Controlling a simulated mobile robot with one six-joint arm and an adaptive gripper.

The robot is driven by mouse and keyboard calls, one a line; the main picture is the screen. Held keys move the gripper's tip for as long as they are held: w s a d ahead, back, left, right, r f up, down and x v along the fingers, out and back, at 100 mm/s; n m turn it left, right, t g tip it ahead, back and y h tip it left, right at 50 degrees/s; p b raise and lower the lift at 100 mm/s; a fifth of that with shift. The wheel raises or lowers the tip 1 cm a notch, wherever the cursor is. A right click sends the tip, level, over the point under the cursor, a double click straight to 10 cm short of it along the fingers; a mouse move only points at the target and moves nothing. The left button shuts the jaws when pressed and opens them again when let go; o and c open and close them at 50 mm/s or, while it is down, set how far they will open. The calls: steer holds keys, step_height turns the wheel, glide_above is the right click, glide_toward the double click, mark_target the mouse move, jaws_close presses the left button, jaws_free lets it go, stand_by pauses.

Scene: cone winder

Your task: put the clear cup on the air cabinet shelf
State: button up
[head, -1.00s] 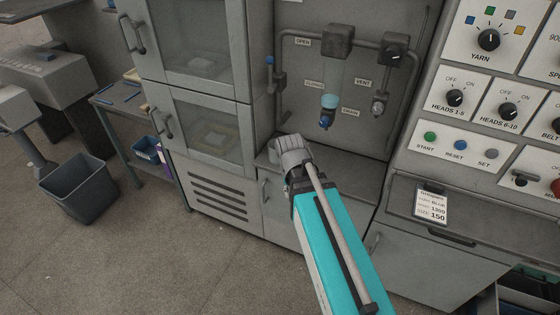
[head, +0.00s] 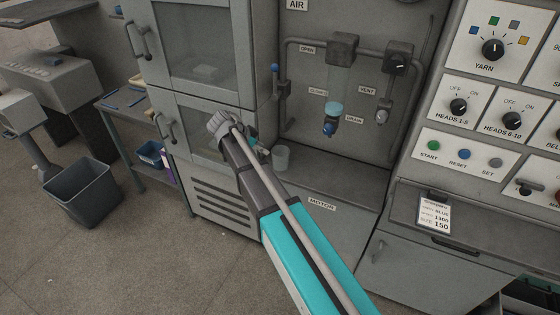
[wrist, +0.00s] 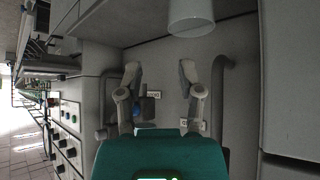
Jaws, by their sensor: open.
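The clear cup (head: 281,157) stands upright on the air cabinet shelf (head: 325,183), near the shelf's left end. In the wrist view, which looks upside down, the cup (wrist: 190,17) is at the top edge, past the fingertips. My gripper (wrist: 160,72) is open and empty there, with a gap between its fingers and the cup. In the head view my arm hides most of the gripper; a teal part of it shows just left of the cup. The air cabinet's back panel (head: 300,110) rises behind the shelf.
A pipe with valves and a blue-tipped filter bowl (head: 332,115) hangs above the shelf. A glass-door cabinet (head: 205,45) stands close on the left. The control panel (head: 480,110) is on the right. The shelf right of the cup is clear.

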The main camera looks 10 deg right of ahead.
steer(key=shift+w+a+r+m, duration=0.35)
steer(key=shift+w+a+m, duration=0.15)
steer(key=shift+w+a, duration=0.15)
steer(key=shift+d+f, duration=0.15)
steer(key=b, duration=0.5)
glide_toward(281, 159)
steer(key=x, duration=0.3)
steer(key=shift+w+d+f+b, duration=0.2)
steer(key=shift+d+b, duration=0.1)
steer(key=shift+d, duration=0.15)
steer(key=shift+w+d+f+b, duration=0.1)
steer(key=shift+d+f+b, duration=0.15)
steer(key=shift+d, duration=0.2)
